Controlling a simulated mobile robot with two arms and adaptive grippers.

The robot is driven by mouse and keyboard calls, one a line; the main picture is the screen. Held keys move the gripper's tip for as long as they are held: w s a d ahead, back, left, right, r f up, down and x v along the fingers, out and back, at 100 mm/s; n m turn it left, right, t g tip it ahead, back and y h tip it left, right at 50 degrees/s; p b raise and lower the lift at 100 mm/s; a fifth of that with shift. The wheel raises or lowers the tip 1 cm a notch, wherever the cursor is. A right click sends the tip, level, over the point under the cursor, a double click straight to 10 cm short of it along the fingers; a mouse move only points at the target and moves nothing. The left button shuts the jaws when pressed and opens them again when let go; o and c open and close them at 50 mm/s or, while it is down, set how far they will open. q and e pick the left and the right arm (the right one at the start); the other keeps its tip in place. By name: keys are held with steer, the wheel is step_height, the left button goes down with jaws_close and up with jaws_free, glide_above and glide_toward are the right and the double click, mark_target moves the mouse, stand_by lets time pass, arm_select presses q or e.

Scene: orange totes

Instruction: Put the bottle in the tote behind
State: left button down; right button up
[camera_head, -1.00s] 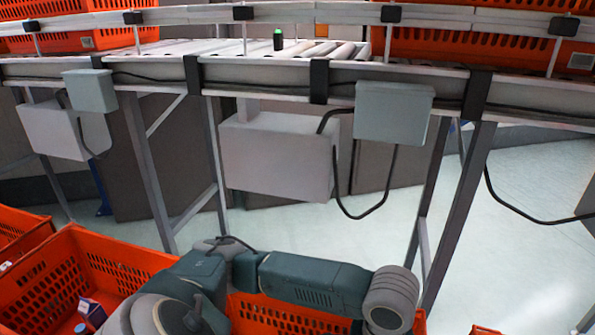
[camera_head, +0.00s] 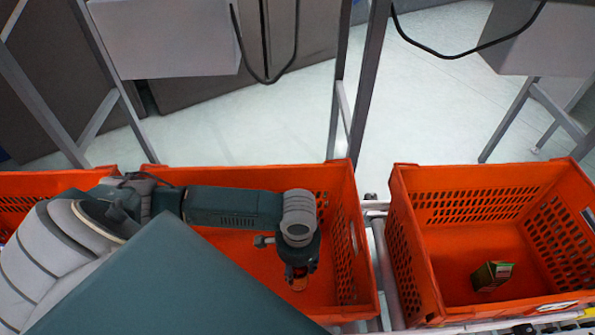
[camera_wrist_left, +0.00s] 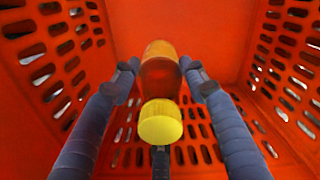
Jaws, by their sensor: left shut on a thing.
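My left gripper (camera_head: 300,268) points down inside the middle orange tote (camera_head: 345,185). It is shut on a bottle, whose lower part is a small orange patch (camera_head: 299,285) in the head view. In the left wrist view the bottle (camera_wrist_left: 160,78) has an amber body and a yellow cap (camera_wrist_left: 160,122), and sits between the two fingers (camera_wrist_left: 160,75). The tote's red-orange slotted walls surround it there. Whether the bottle touches the tote floor I cannot tell. My right gripper is not in view.
Another orange tote (camera_head: 480,180) stands to the right, with a small green and red box (camera_head: 493,275) inside. Part of a further orange tote (camera_head: 70,182) shows at the left. Metal legs (camera_head: 365,85) and grey boxes (camera_head: 165,40) stand behind, over pale floor.

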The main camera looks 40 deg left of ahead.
arm_select(q)
steer(key=shift+f, duration=2.9)
steer(key=c, duration=1)
jaws_free()
steer(key=shift+f+b, duration=0.15)
steer(key=shift+b, duration=0.15)
step_height(320, 180, up, 12)
steer(key=shift+r+p, duration=0.15)
steer(key=shift+p, duration=0.45)
